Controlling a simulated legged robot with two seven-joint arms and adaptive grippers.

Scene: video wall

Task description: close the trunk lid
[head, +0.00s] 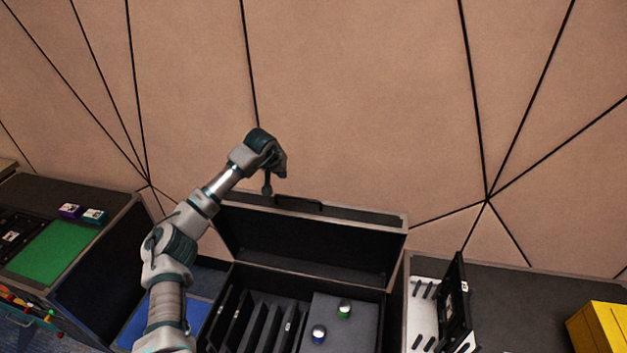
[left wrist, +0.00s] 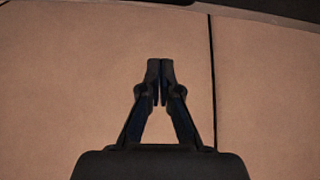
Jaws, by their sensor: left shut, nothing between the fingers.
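The black trunk (head: 225,300) with a metal-edged rim stands open in the lower middle of the head view. Its lid (head: 310,245) is raised at the back, near the wall, with a dark handle (head: 298,203) on its upper edge. My left gripper (head: 267,190) is at the lid's upper edge, just left of the handle; I cannot tell whether it touches. In the left wrist view its fingers (left wrist: 160,68) are shut with nothing between them, and part of a dark edge (left wrist: 270,12) shows at the top. My right gripper is not in view.
A dark case with a green panel (head: 50,250) stands left. A white rack (head: 422,310) and yellow box (head: 603,330) are right.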

